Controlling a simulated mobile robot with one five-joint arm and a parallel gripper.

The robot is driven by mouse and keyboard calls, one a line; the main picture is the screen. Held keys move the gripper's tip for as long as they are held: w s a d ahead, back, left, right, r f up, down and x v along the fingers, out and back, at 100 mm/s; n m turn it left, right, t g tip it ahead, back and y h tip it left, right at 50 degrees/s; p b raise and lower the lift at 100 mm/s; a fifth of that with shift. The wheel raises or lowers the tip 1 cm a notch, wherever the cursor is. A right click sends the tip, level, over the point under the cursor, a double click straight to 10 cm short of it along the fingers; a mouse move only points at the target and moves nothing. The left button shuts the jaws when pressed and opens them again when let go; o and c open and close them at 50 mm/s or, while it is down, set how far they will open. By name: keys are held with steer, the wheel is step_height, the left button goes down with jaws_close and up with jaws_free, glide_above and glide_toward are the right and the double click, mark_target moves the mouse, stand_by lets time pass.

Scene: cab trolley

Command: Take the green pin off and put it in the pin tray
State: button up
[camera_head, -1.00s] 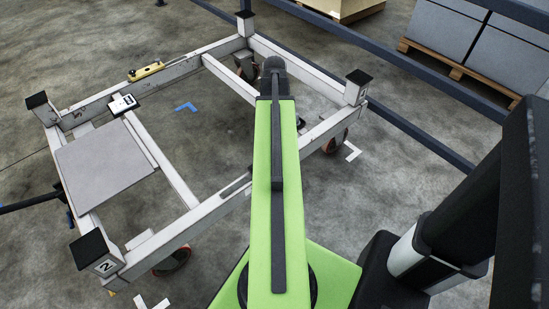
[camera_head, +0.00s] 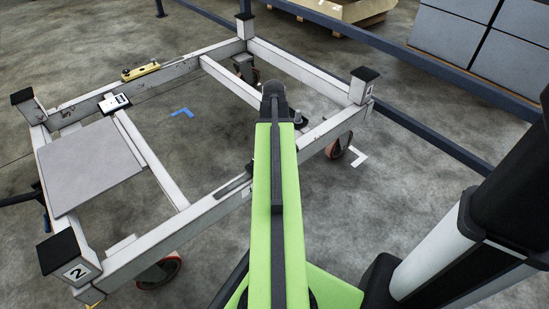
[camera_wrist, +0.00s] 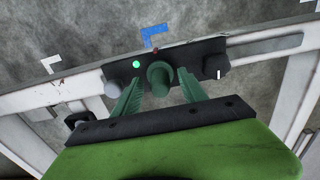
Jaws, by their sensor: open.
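In the wrist view a dark green pin (camera_wrist: 159,76) stands in a black panel (camera_wrist: 205,72) on the pale trolley beam. My gripper (camera_wrist: 158,80) is open, with one green finger on each side of the pin and visible gaps between. A small bright green dot (camera_wrist: 136,65) shows beside the pin. In the head view my arm hides the gripper and the pin. I cannot tell which thing is the pin tray.
The white trolley frame (camera_head: 205,210) has black-capped corner posts. A grey plate (camera_head: 85,165), a small white device (camera_head: 115,103) and a yellow level (camera_head: 140,71) lie on its left side. A dark blue rail (camera_head: 440,135) runs behind it.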

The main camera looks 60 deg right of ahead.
steer(key=shift+f, duration=0.2)
steer(key=shift+c, duration=0.3)
jaws_close()
steer(key=shift+r+p, duration=0.1)
steer(key=shift+p, duration=0.25)
